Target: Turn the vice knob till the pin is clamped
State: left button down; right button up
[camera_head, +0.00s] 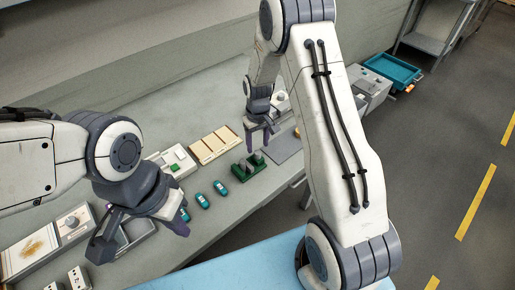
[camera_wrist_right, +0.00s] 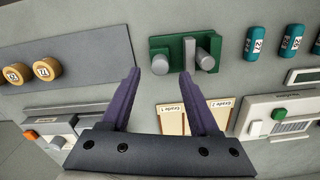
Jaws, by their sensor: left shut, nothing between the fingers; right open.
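The green vice (camera_head: 239,172) stands on the bench in the middle of the head view, and it also shows in the right wrist view (camera_wrist_right: 171,45). Two grey round parts show at it in the right wrist view, one on the left (camera_wrist_right: 160,64) and one on the right (camera_wrist_right: 206,60); I cannot tell for sure which is the knob and which the pin. My right gripper (camera_head: 260,138) is open and empty, close to the vice, its fingers apart from it. My left gripper (camera_head: 150,212) is shut and empty above the bench at left; its fingertips are partly hidden.
Several teal cylinders (camera_head: 203,201) lie beside the vice. A tan two-part tray (camera_head: 214,146) is behind it. A grey mat (camera_wrist_right: 80,64) holds orange round pieces (camera_wrist_right: 47,68). A white device with a green button (camera_wrist_right: 279,114) stands nearby. A blue bin (camera_head: 392,70) is far right.

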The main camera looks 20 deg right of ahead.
aim_at(258, 152)
jog(key=shift+f+p, duration=0.3)
jog(key=shift+f, duration=1.65)
grip_shut()
jog(key=shift+f+b, duration=0.1)
jog(key=shift+b, duration=0.2)
grip_release()
jog(key=shift+r, duration=0.2)
notch_tip(258, 152, up, 10)
jog(key=b, duration=0.2)
jog(key=shift+r, duration=0.15)
